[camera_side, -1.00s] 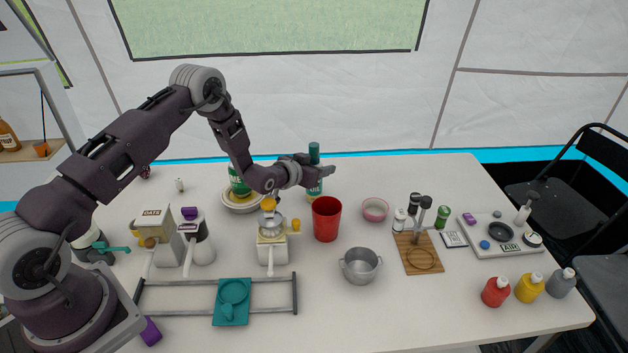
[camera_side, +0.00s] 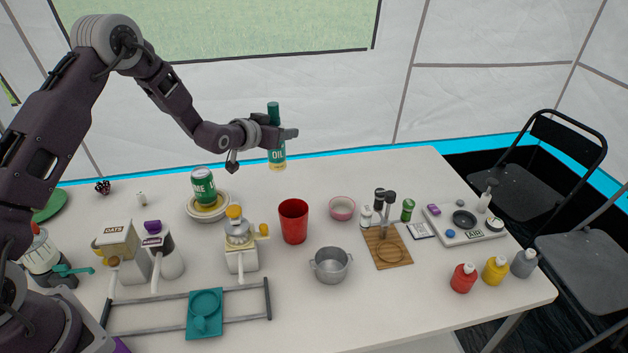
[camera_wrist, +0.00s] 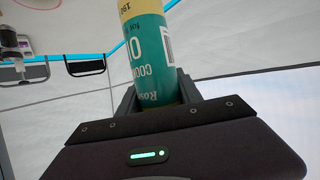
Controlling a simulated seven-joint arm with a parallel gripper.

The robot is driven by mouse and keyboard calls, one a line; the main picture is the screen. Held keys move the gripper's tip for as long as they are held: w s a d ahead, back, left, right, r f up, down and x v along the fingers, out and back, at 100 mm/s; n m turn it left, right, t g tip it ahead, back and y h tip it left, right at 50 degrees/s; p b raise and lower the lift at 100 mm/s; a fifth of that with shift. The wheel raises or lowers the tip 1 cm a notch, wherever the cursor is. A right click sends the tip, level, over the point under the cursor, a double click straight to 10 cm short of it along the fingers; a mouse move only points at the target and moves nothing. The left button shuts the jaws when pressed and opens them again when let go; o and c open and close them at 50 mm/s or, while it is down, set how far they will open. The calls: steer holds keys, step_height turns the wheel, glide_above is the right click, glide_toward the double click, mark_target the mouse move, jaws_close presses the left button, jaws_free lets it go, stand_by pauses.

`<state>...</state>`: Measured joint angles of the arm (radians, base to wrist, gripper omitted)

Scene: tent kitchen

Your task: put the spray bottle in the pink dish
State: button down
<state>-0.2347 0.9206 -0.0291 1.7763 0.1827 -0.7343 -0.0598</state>
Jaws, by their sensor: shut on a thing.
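The spray bottle (camera_side: 278,154) is a green and yellow bottle with a dark green top and an OIL label. My gripper (camera_side: 279,133) is shut around its middle and holds it upright in the air, behind the red cup. In the wrist view the bottle (camera_wrist: 150,60) stands between the two fingers (camera_wrist: 157,95), with "COOKING OIL" lettering partly visible. The pink dish (camera_side: 342,215) is a small round bowl on the table, to the right of the red cup and lower right of my gripper. Its inside looks empty.
The red cup (camera_side: 293,222) stands left of the dish. A grey pot (camera_side: 331,266) is in front, and a wooden board (camera_side: 388,250) with shakers nearby is on the right. A green can (camera_side: 203,187) sits in a bowl at left. Bare table lies behind the dish.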

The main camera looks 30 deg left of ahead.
steer(key=w+d+f+m+h, duration=0.1)
steer(key=d+f+m+h, duration=0.15)
steer(key=d, duration=0.45)
steer(key=w+d+f+m+h, duration=0.1)
steer(key=w+d+m+h, duration=0.15)
steer(key=d, duration=0.45)
steer(key=w+d+r+m+g+h, duration=0.2)
steer(key=d+r+m+g+h, duration=0.25)
steer(key=r, duration=0.25)
steer(key=shift+t+h, duration=0.35)
steer(key=shift+h, duration=0.2)
steer(key=f, duration=1.4)
steer(key=shift+s+d+f, duration=0.3)
steer(key=shift+d+f, duration=0.05)
steer(key=shift+f, duration=0.05)
steer(key=c, duration=0.8)
jaws_free()
